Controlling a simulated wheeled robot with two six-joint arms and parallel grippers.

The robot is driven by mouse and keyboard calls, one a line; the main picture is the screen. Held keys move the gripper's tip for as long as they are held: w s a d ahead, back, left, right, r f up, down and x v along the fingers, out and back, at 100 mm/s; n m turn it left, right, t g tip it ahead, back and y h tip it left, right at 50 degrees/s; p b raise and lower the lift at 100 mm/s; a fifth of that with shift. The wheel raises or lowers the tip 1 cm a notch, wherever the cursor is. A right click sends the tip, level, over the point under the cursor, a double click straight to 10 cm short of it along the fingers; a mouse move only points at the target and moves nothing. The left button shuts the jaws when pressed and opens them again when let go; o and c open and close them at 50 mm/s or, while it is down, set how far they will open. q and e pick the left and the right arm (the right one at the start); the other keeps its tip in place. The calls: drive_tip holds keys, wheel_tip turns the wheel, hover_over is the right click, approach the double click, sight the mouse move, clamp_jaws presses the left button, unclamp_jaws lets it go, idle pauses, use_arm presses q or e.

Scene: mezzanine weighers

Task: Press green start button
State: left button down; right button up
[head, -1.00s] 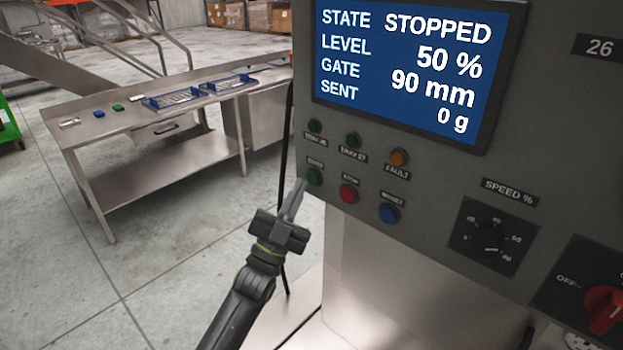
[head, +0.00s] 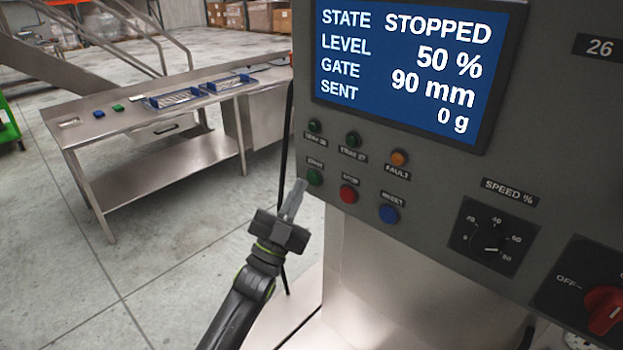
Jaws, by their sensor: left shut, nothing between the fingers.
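The green start button (head: 315,177) is at the lower left of the grey control panel (head: 440,190), in a row with a red stop button (head: 348,194) and a blue reset button (head: 389,214). My left gripper (head: 300,184) is shut and empty. Its fingertips are right beside the start button, at its lower left in the picture. I cannot tell whether they touch it. The screen (head: 415,65) reads STATE STOPPED, LEVEL 50 %, GATE 90 mm, SENT 0 g. My right gripper is not in view.
Two green lamps and an orange fault lamp (head: 399,158) sit above the buttons. A speed dial (head: 493,240) and a red rotary switch (head: 606,308) are to the right. A steel table (head: 150,128) with blue trays stands behind at the left. Open floor lies left of the arm.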

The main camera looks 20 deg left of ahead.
use_arm(q)
drive_tip(key=shift+w, duration=0.1)
drive_tip(key=shift+w+d, duration=0.15)
drive_tip(key=shift+w, duration=0.2)
drive_tip(key=shift+w+d+b, duration=0.15)
drive_tip(key=shift+w+b, duration=0.2)
idle(0.7)
drive_tip(key=shift+s, duration=0.15)
drive_tip(key=shift+s+a, duration=0.3)
drive_tip(key=shift+s, duration=0.35)
drive_tip(key=shift+p, duration=0.3)
drive_tip(key=s, duration=0.1)
drive_tip(key=s+a+p, duration=0.1)
drive_tip(key=s, duration=0.2)
drive_tip(key=shift+s+a, duration=0.3)
drive_tip(key=shift+s, duration=0.05)
